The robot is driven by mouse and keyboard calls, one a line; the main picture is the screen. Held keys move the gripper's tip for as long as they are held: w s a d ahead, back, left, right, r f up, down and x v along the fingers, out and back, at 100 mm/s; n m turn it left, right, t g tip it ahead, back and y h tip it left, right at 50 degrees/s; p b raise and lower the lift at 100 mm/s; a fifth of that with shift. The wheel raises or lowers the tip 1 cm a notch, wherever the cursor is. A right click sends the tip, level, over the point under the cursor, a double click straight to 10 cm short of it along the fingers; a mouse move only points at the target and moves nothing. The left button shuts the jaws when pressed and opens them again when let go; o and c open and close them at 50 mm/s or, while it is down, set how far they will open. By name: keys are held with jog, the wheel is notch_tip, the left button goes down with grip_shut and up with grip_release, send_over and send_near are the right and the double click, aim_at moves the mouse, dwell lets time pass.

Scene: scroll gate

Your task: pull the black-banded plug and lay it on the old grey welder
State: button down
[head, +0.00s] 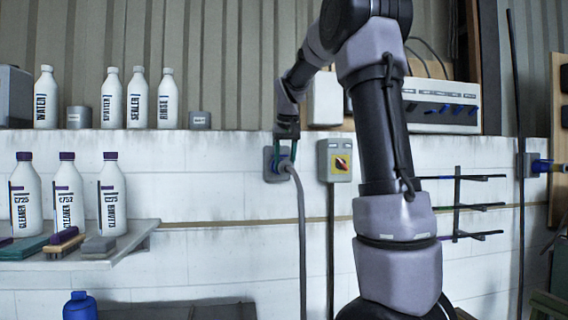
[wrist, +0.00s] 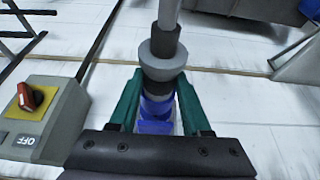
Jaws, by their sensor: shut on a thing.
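My gripper (head: 287,143) is at the grey wall socket box (head: 269,165), left of the red-and-yellow switch. In the wrist view its green fingers (wrist: 158,112) are shut on a plug (wrist: 162,62) with a grey flared body, dark bands and blue parts. A grey cable (head: 301,235) runs from the plug and hangs down the wall. The plug's front end is hidden by the gripper, so I cannot tell whether it is fully seated. A white-grey box with blue knobs (head: 440,92) sits on the upper ledge; I cannot tell if it is the welder.
The rotary switch box (head: 335,160) is close beside my gripper, also in the wrist view (wrist: 40,118). Bottles (head: 68,195) and brushes fill the left shelf (head: 130,240). Black wall hooks (head: 458,205) and another blue plug (head: 541,165) are right. A dark low surface (head: 180,311) lies below.

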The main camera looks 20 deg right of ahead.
jog(key=shift+s+a, duration=0.15)
jog(key=shift+s, duration=0.85)
